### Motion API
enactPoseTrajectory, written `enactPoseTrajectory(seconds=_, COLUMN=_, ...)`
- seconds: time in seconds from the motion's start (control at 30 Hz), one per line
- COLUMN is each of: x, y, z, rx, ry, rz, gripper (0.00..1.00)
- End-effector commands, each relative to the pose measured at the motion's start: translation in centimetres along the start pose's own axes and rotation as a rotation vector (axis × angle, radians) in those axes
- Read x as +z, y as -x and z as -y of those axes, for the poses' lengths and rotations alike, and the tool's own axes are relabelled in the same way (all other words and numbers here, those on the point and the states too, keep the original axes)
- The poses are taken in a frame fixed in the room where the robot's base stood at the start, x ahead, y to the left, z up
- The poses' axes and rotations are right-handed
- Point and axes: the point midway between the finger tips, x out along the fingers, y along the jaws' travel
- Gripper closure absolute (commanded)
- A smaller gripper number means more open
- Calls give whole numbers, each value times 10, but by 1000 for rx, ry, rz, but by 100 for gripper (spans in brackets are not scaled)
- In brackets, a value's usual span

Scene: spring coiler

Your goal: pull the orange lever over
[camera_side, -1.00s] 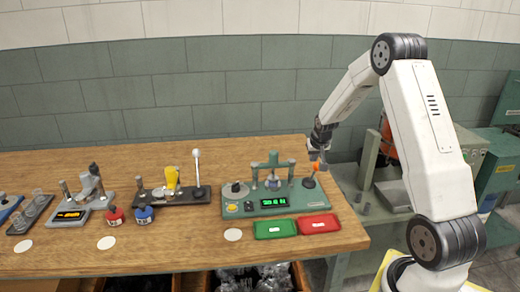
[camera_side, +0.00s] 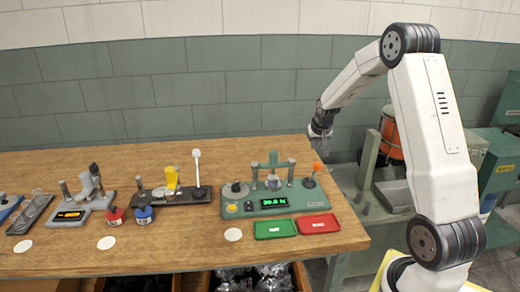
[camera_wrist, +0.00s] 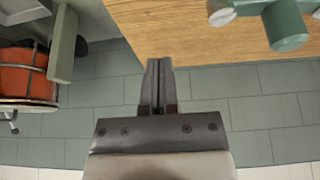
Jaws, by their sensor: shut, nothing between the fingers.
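The orange-tipped lever (camera_side: 316,168) stands at the right end of the green spring-testing machine (camera_side: 234,209) in the side view. It leans a little to the right above a dark round base. My gripper (camera_side: 320,136) hangs above and slightly behind the lever, near the bench's right edge, apart from it. In the wrist view my gripper (camera_wrist: 159,66) shows its two fingers together and empty, over the bench's edge. The lever does not show in the wrist view; a green part of a fixture (camera_wrist: 286,28) shows at its upper right.
A green tray (camera_side: 275,228) and a red tray (camera_side: 318,224) sit in front of the machine. A white-knobbed lever (camera_side: 197,170) stands on a dark fixture to the left. An orange drum (camera_wrist: 24,72) stands off the bench. The front of the bench is largely bare.

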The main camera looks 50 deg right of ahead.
Motion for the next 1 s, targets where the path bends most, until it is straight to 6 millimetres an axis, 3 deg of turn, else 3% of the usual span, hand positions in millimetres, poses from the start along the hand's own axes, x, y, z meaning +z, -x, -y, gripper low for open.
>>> enactPoseTrajectory(seconds=0.4, x=-11, y=23, z=0, rx=0, ry=0, rz=-1, gripper=100)
enactPoseTrajectory(seconds=1.0, x=-12, y=24, z=0, rx=0, ry=0, rz=0, gripper=100)
